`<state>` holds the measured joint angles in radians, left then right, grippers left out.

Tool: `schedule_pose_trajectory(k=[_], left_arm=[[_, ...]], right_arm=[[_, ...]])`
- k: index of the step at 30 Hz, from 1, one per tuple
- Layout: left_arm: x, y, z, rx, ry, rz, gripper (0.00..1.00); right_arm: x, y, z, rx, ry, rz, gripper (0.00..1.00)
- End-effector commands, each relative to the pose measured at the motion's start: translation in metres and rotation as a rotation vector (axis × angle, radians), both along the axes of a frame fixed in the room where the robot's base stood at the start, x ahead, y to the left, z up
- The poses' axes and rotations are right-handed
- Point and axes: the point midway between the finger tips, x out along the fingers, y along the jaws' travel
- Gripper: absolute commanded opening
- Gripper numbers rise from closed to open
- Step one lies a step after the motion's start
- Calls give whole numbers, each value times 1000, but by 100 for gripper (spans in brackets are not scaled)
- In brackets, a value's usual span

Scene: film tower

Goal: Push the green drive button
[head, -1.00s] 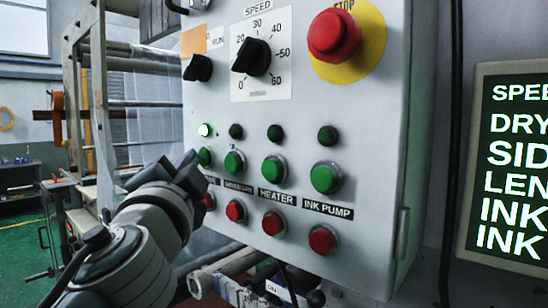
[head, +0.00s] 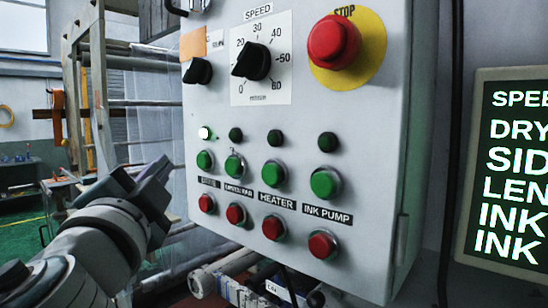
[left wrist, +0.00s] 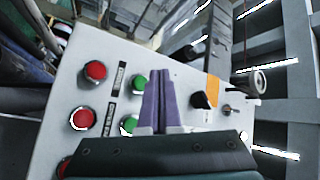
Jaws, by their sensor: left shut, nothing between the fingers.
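The green drive button (head: 205,160) is the leftmost in the row of green buttons on the grey control panel (head: 375,120). Its label below is blurred. The small lamp (head: 205,133) above it glows white. My left gripper (head: 160,172) is shut and empty, left of the button and apart from it in the head view. In the left wrist view, its purple fingers (left wrist: 158,75) are together, and the drive button (left wrist: 139,83) shows just beside them. My right gripper is not in view.
Other green buttons, such as the heater one (head: 273,174), stand to the right. A row of red buttons (head: 235,214) is below. A red stop button (head: 333,38), speed knob (head: 251,62) and selector knob (head: 198,71) are above. A text screen (head: 515,170) is at right.

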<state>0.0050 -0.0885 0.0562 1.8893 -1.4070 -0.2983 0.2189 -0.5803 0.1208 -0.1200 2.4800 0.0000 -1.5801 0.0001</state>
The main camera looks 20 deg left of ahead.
Motion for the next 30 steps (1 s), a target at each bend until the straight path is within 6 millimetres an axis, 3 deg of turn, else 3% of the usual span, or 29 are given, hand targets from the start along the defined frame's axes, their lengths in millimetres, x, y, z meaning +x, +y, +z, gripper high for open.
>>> schedule_pose_trajectory(k=[8,30], left_arm=[[-18,7,0,-1,1,0,0],[-18,7,0,-1,0,1,0]], right_arm=[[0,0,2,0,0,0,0],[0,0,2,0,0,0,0]])
